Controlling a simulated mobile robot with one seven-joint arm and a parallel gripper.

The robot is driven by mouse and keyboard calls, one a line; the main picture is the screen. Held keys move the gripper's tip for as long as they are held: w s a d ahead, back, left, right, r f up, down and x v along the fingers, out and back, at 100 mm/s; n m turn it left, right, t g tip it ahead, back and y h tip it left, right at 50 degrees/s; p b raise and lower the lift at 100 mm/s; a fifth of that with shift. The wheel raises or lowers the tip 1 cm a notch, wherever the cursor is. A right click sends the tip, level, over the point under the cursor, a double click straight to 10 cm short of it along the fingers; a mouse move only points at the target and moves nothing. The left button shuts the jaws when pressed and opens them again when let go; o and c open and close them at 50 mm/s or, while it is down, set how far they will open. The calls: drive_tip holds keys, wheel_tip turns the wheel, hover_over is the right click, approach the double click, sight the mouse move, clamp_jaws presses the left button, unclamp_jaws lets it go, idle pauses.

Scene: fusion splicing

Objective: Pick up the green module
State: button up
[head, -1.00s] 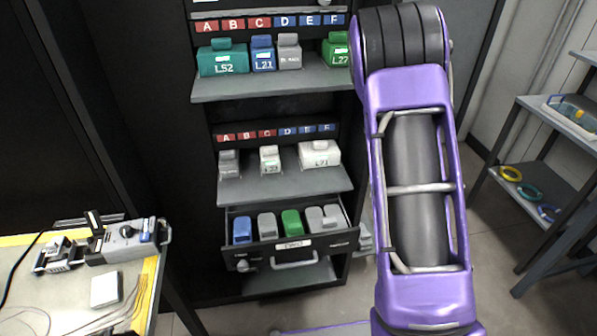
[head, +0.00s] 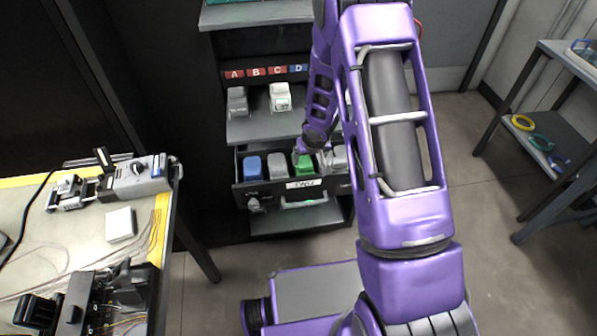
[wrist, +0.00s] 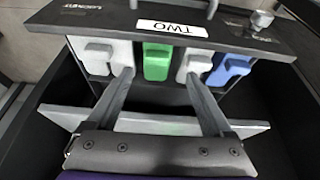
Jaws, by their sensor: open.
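The green module (head: 304,168) sits in the open drawer (head: 262,198), between grey modules. In the wrist view the green module (wrist: 157,62) shows upside down in the row, just beyond my fingertips. My gripper (wrist: 160,75) is open and empty, with one finger to each side of the green module's line. The fingertips appear close to the grey modules on either side; whether they touch cannot be told. In the head view my gripper (head: 304,149) is over the drawer and partly covers the green module.
The drawer also holds a blue module (head: 252,168) and grey modules (head: 277,166). A shelf (head: 265,128) with grey and white modules lies just above. A workbench (head: 85,235) with devices stands at left. A side rack (head: 545,125) stands at right.

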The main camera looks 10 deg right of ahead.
sight(305, 171)
drive_tip(key=b+x, duration=0.1)
drive_tip(key=x, duration=0.7)
drive_tip(key=b+x, duration=0.1)
drive_tip(key=x, duration=0.7)
drive_tip(key=shift+w+d+f+b, duration=0.25)
drive_tip(key=shift+w+f+b, duration=0.05)
drive_tip(key=shift+w, duration=0.05)
drive_tip(key=c, duration=1.2)
drive_tip(key=shift+r, duration=0.15)
drive_tip(key=shift+c, duration=0.2)
